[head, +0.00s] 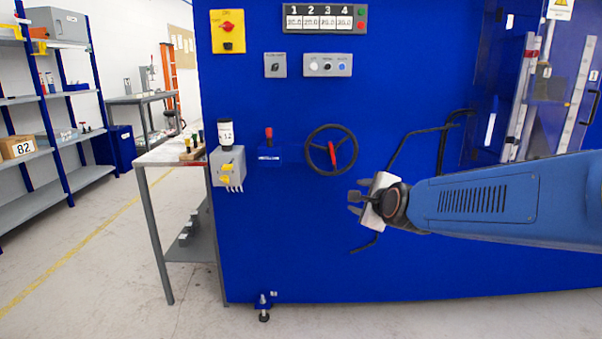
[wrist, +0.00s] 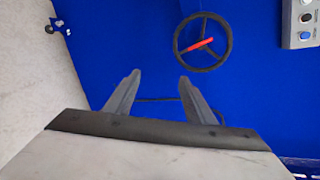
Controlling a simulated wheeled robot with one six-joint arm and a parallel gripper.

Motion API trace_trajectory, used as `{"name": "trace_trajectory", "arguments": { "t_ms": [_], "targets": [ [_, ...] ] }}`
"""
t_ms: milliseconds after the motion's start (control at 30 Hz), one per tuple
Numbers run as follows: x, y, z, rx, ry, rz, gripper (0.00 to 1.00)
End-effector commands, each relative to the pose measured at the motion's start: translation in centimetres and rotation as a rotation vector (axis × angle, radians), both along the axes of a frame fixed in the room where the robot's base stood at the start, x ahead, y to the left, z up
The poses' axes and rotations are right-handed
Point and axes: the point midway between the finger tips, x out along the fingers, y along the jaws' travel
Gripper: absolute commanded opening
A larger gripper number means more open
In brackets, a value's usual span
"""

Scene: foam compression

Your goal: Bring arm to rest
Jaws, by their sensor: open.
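My gripper (head: 354,203) is at the end of my blue arm, which reaches in from the right in the head view.
Black bent bars (head: 420,132) are behind my arm. A workbench (head: 165,155) and shelves (head: 40,130) stand at left. The floor (head: 100,270) at lower left is clear.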

Motion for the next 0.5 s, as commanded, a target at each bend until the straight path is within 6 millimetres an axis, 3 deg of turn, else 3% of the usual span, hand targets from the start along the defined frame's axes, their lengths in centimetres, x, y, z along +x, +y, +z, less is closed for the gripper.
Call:
{"name": "trace_trajectory", "arguments": {
  "t_ms": [500],
  "targets": [
    [-19.8, -6.9, -7.1, -0.971, 0.223, 0.608, 0.49]
  ]
}}
